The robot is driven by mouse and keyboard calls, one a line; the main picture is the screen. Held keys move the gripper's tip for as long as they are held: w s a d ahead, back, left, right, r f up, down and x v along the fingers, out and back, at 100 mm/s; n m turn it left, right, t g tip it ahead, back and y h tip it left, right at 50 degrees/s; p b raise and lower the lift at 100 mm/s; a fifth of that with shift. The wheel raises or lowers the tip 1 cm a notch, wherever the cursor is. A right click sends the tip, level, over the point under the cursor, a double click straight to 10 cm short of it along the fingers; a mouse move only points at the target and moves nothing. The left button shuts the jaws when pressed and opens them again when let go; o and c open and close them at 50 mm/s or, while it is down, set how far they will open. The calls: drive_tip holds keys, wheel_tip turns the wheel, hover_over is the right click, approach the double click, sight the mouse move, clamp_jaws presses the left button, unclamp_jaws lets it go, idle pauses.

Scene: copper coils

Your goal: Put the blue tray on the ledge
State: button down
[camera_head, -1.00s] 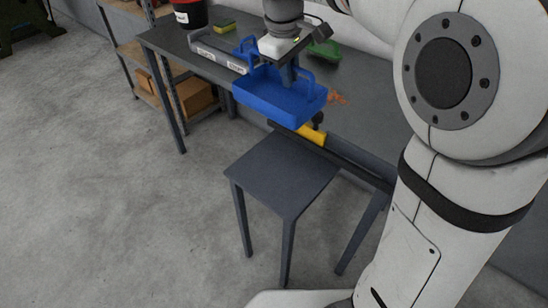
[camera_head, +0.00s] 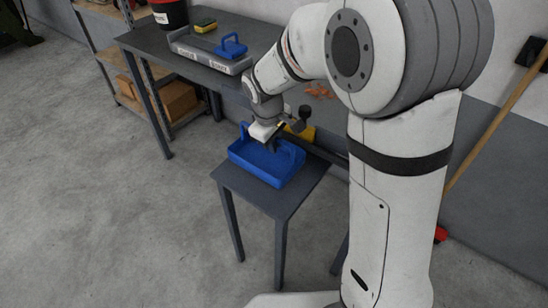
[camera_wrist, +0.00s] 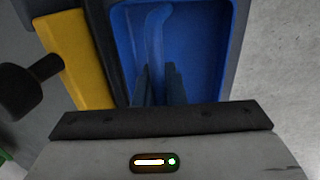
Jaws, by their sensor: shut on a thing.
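The blue tray (camera_head: 248,158) is over the small grey ledge (camera_head: 285,205), a low table-like stand against the workbench. The tray looks level and at or very near the ledge top; I cannot tell for sure whether it touches. My gripper (camera_head: 273,146) comes down from above and is shut on the tray's handle. In the wrist view the tray (camera_wrist: 205,45) is open and empty where it shows, and its handle (camera_wrist: 155,35) runs between my gripper's fingers (camera_wrist: 155,85). Part of the tray is hidden behind my gripper.
A yellow item (camera_head: 304,133) and a black knob-like item (camera_head: 304,112) sit just behind the tray at the bench edge. The workbench (camera_head: 140,38) holds a grey case (camera_head: 205,55), a small blue item (camera_head: 231,47) and a sponge (camera_head: 205,25). The floor at left is clear.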

sight(276, 162)
wheel_tip(276, 162, down, 5)
drive_tip(key=shift+f+b, duration=0.1)
drive_tip(key=shift+b, duration=0.3)
drive_tip(key=c, duration=1.5)
unclamp_jaws()
